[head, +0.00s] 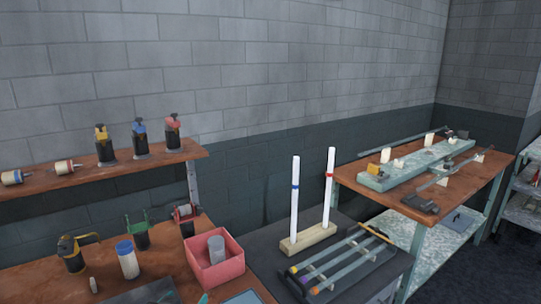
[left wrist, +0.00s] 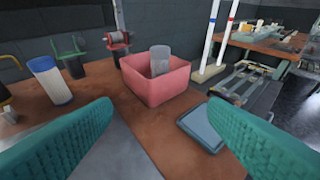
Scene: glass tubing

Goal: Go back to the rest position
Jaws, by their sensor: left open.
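My left gripper (left wrist: 160,103) shows in the left wrist view as two teal ribbed fingers spread wide apart. It is open, with nothing between the fingers. Beyond the fingertips a pink square box (left wrist: 150,88) stands on the brown bench, holding a translucent cup (left wrist: 159,60). The box also shows in the head view (head: 218,272). In the head view I cannot clearly make out the left gripper. My right gripper is in neither view.
Two white tubes stand in a wooden block (head: 308,238) beside a rail rack (head: 340,262). A shelf (head: 75,173) runs above the bench.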

